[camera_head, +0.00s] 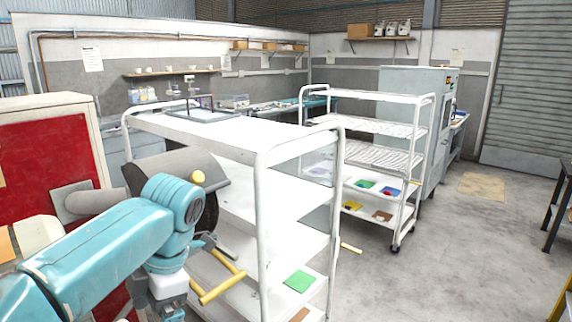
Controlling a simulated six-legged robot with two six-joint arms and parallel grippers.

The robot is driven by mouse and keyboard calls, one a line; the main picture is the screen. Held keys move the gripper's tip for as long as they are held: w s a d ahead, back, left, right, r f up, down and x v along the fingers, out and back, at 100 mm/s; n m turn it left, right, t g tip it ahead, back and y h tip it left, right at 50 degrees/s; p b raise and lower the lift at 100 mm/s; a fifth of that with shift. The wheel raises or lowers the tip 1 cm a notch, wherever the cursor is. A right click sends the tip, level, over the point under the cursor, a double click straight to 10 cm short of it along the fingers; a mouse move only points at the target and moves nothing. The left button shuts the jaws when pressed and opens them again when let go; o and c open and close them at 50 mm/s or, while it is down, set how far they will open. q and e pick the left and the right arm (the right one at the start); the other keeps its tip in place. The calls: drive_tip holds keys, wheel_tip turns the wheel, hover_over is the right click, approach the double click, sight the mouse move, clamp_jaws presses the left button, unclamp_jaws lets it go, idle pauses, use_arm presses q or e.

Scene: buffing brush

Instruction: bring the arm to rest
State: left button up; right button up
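My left arm, teal, comes in from the lower left. It bends at a rounded joint and drops past the bottom edge, so its gripper is out of view. My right arm and gripper do not show. A grey drum (160,167) with a dark round end, perhaps the buffing brush, is just behind the arm's bend and partly hidden by it. I cannot tell whether the arm touches it.
A white shelf cart (262,157) stands close, right of my arm, with a green square (300,281) low down. Yellow bars (222,287) lie between arm and cart. Another white cart (422,145) stands behind. A red panel (50,150) is left.

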use_arm(q)
drive_tip(key=d+f+m+h, duration=0.2)
drive_tip(key=d+f+m, duration=0.35)
drive_tip(key=f, duration=0.95)
drive_tip(key=d+f+m+h, duration=0.25)
drive_tip(key=f+m, duration=0.65)
drive_tip(key=f, duration=0.7)
drive_tip(key=s+d+f+m+t+h, duration=0.1)
drive_tip(key=s+f+m+h, duration=0.1)
drive_tip(key=s+f+m, duration=0.8)
drive_tip(key=s+f, duration=0.3)
drive_tip(key=s, duration=0.4)
drive_tip(key=shift+d+t+h, duration=0.15)
drive_tip(key=shift+t+h, duration=0.2)
drive_tip(key=shift+t, duration=0.05)
